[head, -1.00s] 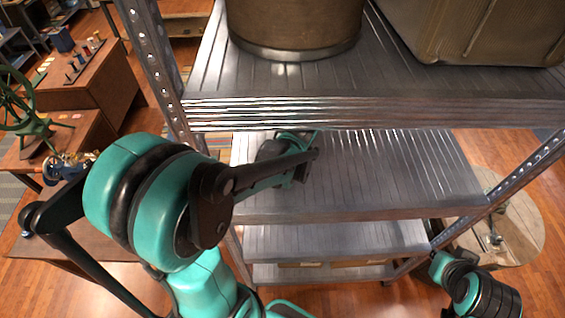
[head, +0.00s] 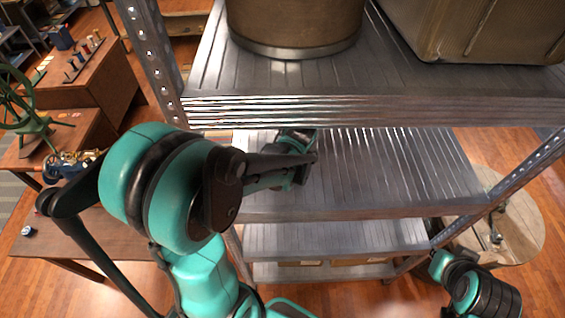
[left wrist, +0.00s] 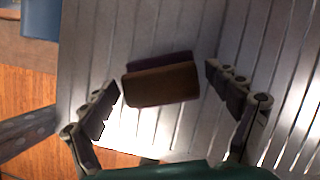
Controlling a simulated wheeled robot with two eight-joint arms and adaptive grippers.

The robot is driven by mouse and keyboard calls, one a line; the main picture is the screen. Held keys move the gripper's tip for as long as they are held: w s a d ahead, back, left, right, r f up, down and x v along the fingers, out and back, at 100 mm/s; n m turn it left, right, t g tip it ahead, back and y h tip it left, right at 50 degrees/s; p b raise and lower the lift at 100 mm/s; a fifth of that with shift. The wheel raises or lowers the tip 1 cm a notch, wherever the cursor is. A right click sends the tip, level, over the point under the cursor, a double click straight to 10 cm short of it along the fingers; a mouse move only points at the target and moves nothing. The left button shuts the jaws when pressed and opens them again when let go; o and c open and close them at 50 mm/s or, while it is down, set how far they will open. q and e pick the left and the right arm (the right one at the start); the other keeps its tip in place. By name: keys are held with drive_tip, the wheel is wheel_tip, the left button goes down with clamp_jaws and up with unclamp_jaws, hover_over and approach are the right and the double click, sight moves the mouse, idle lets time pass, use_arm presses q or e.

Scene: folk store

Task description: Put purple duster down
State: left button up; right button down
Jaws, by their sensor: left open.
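The purple duster (left wrist: 160,84) shows in the left wrist view as a brown block with a dark purplish strip along its far side. It lies on the grey ribbed metal shelf (left wrist: 215,35). My left gripper (left wrist: 163,76) is open, with one finger on each side of the duster and a visible gap at both sides. In the head view my left arm reaches over the middle shelf (head: 400,170), and the duster is hidden there. My right arm is at the lower right of the head view, clear of the shelves; its fingers cannot be made out.
The upper shelf (head: 300,85) overhangs my left arm and holds a round brown container (head: 295,25) and a large bin (head: 480,30). Perforated metal posts (head: 160,60) stand at the sides. A round wooden table (head: 520,225) is at the right. Much of the middle shelf is bare.

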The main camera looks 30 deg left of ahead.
use_arm(q)
drive_tip(key=shift+r, duration=0.3)
drive_tip(key=shift+d+r, duration=0.15)
drive_tip(key=shift+r, duration=0.15)
drive_tip(key=s+d, duration=0.2)
drive_tip(key=d, duration=0.1)
drive_tip(key=s+d+b, duration=0.1)
drive_tip(key=s+d, duration=0.3)
drive_tip(key=d, duration=0.1)
drive_tip(key=shift+s+d, duration=0.25)
drive_tip(key=shift+d, duration=0.1)
drive_tip(key=shift+s+d+r, duration=0.1)
drive_tip(key=shift+s+d, duration=0.25)
drive_tip(key=shift+d, duration=0.1)
drive_tip(key=shift+s+r+n, duration=0.15)
drive_tip(key=shift+r+n, duration=0.05)
drive_tip(key=shift+n, duration=0.4)
drive_tip(key=s+r+n+t+h, duration=0.1)
drive_tip(key=r+n+t+h, duration=0.1)
drive_tip(key=n, duration=1)
drive_tip(key=s+r+n+t+h, duration=0.1)
drive_tip(key=r+n, duration=0.4)
drive_tip(key=n, duration=0.7)
drive_tip(key=shift+s+d+t+h, duration=0.35)
drive_tip(key=shift+s+t+h, duration=0.05)
drive_tip(key=shift+s+t, duration=0.35)
